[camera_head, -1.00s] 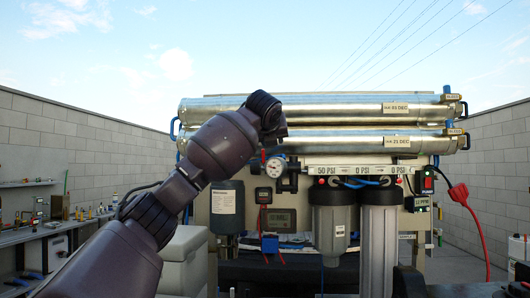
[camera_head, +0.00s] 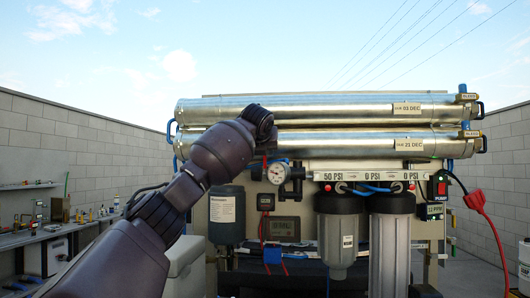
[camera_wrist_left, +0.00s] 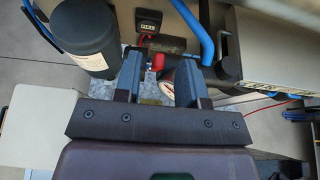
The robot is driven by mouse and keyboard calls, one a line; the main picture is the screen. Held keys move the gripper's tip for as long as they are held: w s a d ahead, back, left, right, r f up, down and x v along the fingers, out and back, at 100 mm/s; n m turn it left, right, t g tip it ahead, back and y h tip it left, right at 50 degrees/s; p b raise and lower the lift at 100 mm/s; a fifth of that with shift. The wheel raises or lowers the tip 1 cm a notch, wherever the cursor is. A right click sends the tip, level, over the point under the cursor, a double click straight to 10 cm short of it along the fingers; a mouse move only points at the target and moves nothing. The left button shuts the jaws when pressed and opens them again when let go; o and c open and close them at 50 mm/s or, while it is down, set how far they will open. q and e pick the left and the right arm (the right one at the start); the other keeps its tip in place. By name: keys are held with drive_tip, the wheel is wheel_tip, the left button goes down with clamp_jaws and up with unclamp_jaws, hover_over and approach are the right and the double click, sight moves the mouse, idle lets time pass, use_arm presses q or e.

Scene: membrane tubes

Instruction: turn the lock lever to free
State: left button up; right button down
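My left gripper (camera_wrist_left: 158,75) is open in the left wrist view, with its two dark fingers apart and nothing held. A small red piece (camera_wrist_left: 158,62) shows beyond and between the fingertips; it may be the lock lever, but I cannot be sure. A round gauge (camera_wrist_left: 168,82) is just beside it, partly hidden by the right-hand finger. In the head view the gauge (camera_head: 277,173) sits below the two silver tubes (camera_head: 330,108), and my left wrist is in front of the tubes' left part. The left fingers are hidden there. My right gripper is not in view.
Two filter housings (camera_head: 340,232) hang right of the gauge, and a dark grey bottle (camera_head: 226,214) stands left of it, also close to the gripper in the wrist view (camera_wrist_left: 83,35). A blue hose (camera_wrist_left: 192,30) runs near the fingers. A red cable (camera_head: 478,200) hangs at right.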

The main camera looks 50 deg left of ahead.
sight(265, 165)
use_arm(q)
drive_tip(key=shift+p+x, duration=0.45)
drive_tip(key=shift+x, duration=1.4)
clamp_jaws()
